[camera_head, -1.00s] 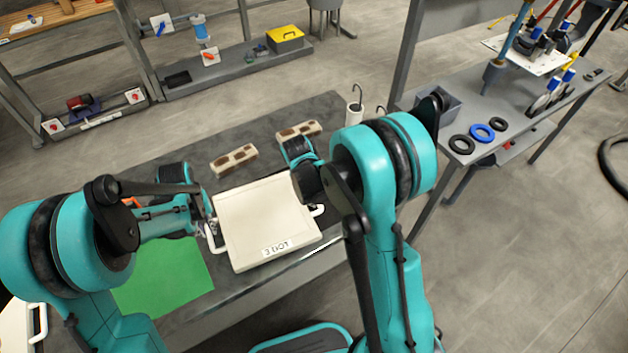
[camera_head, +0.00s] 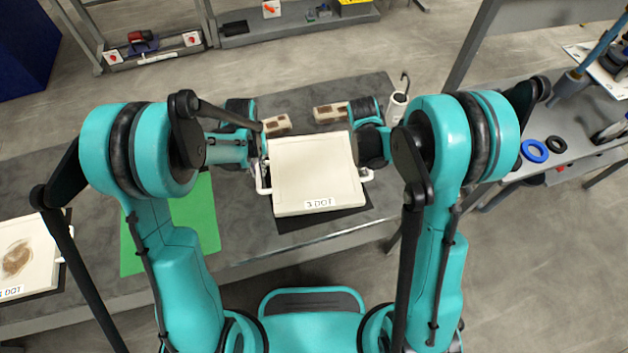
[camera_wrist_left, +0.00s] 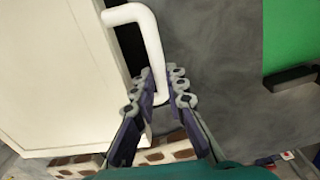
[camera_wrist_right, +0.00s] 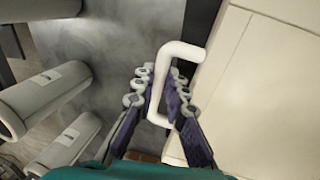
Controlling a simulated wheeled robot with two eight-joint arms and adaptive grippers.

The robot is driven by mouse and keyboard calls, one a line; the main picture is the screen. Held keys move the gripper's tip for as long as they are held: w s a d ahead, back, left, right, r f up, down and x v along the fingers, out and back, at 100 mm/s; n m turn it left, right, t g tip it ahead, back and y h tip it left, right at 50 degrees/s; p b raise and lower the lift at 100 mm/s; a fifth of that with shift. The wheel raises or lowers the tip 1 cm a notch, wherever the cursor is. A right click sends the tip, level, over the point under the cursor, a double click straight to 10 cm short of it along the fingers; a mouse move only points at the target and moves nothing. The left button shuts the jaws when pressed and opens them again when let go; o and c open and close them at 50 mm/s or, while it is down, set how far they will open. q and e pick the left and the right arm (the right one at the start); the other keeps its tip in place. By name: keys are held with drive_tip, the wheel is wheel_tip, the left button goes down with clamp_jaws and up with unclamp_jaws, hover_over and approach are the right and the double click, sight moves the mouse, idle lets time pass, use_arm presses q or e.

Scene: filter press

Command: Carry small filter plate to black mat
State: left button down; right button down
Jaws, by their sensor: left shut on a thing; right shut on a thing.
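The white small filter plate (camera_head: 313,180), with a "3 DOT" label on its front edge, is level between my two grippers. The black mat (camera_head: 322,219) shows below its front edge; I cannot tell whether the plate touches it. My left gripper (camera_head: 262,176) is shut on the plate's left handle, and its fingers straddle the white handle (camera_wrist_left: 153,45) in the left wrist view. My right gripper (camera_head: 368,173) is shut on the right handle, also seen in the right wrist view (camera_wrist_right: 181,51). The plate hides most of the mat.
A green mat (camera_head: 200,215) lies left of the plate. Another stained white plate (camera_head: 28,255) lies at the far left. Two brick-like blocks (camera_head: 332,113) (camera_head: 276,124) stand behind the plate. White rolls (camera_wrist_right: 45,97) stand near my right gripper. A side bench with rings (camera_head: 534,150) is at right.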

use_arm(q)
drive_tip(key=shift+f, duration=0.1)
use_arm(e)
drive_tip(key=shift+f, duration=0.1)
